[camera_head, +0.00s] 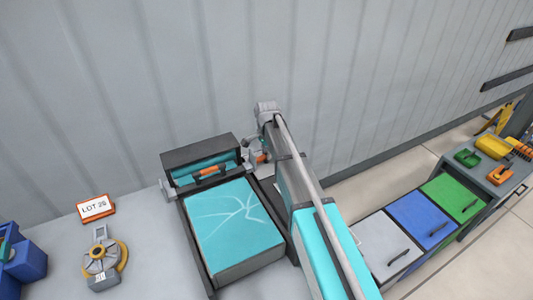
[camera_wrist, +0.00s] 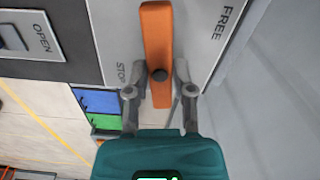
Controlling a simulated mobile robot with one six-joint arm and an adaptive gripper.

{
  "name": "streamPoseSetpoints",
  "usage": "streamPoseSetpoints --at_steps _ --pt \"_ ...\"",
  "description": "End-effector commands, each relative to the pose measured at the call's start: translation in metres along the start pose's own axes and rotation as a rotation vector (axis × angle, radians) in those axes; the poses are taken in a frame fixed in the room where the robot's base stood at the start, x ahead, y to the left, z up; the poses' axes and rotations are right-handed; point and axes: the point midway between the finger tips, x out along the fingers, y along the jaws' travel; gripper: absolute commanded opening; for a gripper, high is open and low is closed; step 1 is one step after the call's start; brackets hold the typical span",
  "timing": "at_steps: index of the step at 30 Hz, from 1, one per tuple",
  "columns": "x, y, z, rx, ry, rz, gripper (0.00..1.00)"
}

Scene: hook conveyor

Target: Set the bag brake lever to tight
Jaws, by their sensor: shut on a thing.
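An orange lever (camera_wrist: 158,35) with a black round pivot stands on a light grey panel (camera_wrist: 110,35) in the wrist view. It lies nearly upright in that picture, between the printed words STOP on the left and FREE on the right. I see no word "tight". My gripper (camera_wrist: 160,72) has one finger on each side of the lever near its pivot and is shut on it. In the head view my gripper (camera_head: 256,149) is at the right side of the dark bag machine (camera_head: 200,150), where my arm hides most of the lever.
A turquoise-topped box (camera_head: 235,225) lies in front of the machine. A LOT 26 sign (camera_head: 96,207), a tape dispenser (camera_head: 103,260) and blue bins (camera_head: 22,262) are at left. Grey, blue and green drawers (camera_head: 420,220) stand at right. A panel marked OPEN (camera_wrist: 35,45) is beside the lever.

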Motion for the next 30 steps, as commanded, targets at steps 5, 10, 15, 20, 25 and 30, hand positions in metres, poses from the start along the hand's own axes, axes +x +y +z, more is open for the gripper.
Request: streamPoseSetpoints --at_steps 5,10,15,20,25,30 --pt "0.0 -0.0002 -0.0001 0.105 0.0 0.0 0.0" --pt "0.0 -0.0001 -0.0002 0.167 0.0 0.0 0.0" --pt "0.0 -0.0001 -0.0002 0.191 0.0 0.0 0.0" --pt "0.0 -0.0001 -0.0003 0.192 0.0 0.0 0.0" --pt "0.0 0.0 -0.0003 0.192 0.0 0.0 0.37" --pt "0.0 0.0 -0.0002 0.191 0.0 0.0 0.66"
